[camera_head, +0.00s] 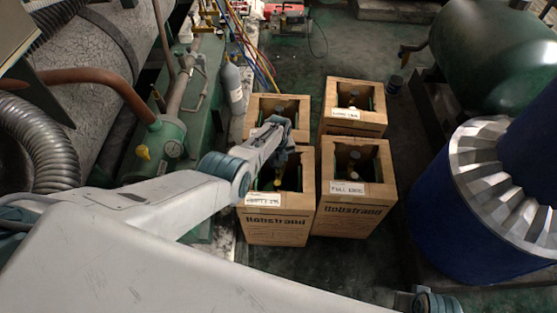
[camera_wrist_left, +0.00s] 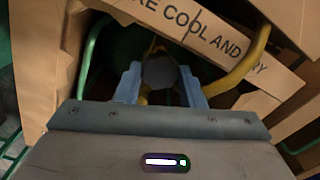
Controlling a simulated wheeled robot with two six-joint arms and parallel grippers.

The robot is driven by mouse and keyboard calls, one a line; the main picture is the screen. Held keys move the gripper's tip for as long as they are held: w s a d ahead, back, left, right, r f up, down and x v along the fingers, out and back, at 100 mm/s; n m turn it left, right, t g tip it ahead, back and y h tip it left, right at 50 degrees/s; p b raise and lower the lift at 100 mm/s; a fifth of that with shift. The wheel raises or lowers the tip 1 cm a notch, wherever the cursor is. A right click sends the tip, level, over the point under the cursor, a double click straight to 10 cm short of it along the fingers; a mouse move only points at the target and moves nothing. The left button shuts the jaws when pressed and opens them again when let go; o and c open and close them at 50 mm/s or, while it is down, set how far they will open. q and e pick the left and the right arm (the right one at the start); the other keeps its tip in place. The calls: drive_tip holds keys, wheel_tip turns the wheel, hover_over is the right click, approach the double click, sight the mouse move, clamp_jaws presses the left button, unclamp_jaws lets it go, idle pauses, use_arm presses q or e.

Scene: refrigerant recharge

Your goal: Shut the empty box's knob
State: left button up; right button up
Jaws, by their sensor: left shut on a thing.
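The empty box (camera_head: 276,226) is the front-left cardboard box, with an open top and a white label (camera_head: 263,200) whose text is hard to read. My left gripper (camera_head: 279,178) reaches down into its opening from above. In the left wrist view, the blue fingers of this gripper (camera_wrist_left: 160,84) close on both sides of a round grey knob (camera_wrist_left: 158,72). A green cylinder below it is mostly hidden in the dark. Yellow and green curved tubes show around it inside the box. My right gripper does not show.
A box with a "FULL" label (camera_head: 352,215) stands close on the right. Two more boxes, at back left (camera_head: 262,103) and back right (camera_head: 354,90), stand behind. A blue motor-like machine (camera_head: 470,220) is at the right.

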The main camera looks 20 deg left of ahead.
use_arm(q)
drive_tip(key=shift+m, duration=0.9)
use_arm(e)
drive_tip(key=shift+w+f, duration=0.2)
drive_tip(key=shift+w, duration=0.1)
use_arm(q)
drive_tip(key=shift+m, duration=0.3)
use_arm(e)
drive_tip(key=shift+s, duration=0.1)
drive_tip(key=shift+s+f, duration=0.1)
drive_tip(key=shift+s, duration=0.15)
use_arm(q)
drive_tip(key=o, duration=1)
